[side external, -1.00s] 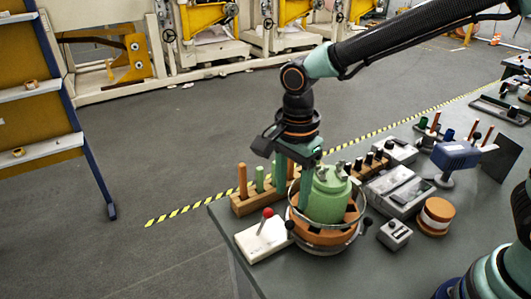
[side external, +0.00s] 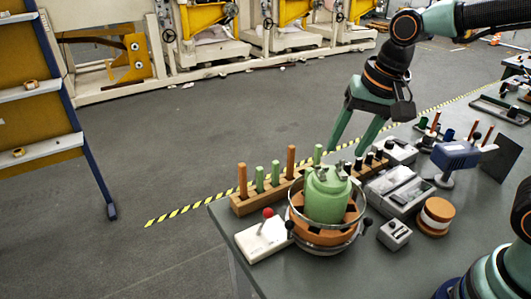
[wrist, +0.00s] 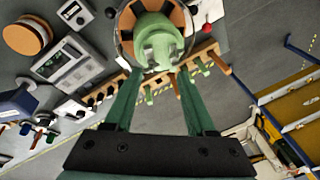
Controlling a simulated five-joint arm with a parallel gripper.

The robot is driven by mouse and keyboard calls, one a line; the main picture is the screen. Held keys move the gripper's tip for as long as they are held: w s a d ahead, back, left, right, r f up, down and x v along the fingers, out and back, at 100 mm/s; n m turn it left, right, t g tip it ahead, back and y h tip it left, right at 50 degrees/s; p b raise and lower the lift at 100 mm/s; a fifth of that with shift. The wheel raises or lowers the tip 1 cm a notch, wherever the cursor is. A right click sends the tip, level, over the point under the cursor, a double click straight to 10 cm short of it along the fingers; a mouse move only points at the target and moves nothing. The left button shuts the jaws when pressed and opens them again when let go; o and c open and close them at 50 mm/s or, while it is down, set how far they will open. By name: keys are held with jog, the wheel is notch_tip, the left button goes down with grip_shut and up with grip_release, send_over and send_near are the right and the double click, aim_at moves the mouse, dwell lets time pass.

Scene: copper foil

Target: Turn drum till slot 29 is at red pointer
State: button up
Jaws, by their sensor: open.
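The drum (side external: 327,196) is a green cylinder with grey studs on top, standing on an orange slotted base inside a metal ring near the table's front left. In the wrist view the drum (wrist: 158,40) shows at the top, with orange segments around it. A red-tipped pointer (side external: 268,213) stands on a white block to the drum's left. Slot numbers are too small to read. My gripper (side external: 345,151) is open and empty, above and behind the drum, apart from it. In the wrist view my gripper's (wrist: 154,72) two green fingers reach toward the drum.
A wooden rack (side external: 243,203) with orange, green and black pegs runs behind the drum. A grey instrument (side external: 401,192), a small switch box (side external: 395,234) and an orange-and-white roll (side external: 436,216) stand to the right. A blue device (side external: 456,155) is farther back.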

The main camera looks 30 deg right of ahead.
jog(key=s+d+r+n+t, duration=0.2)
jog(key=s+d+n, duration=0.2)
jog(key=d+n, duration=0.3)
jog(key=shift+h, duration=0.3)
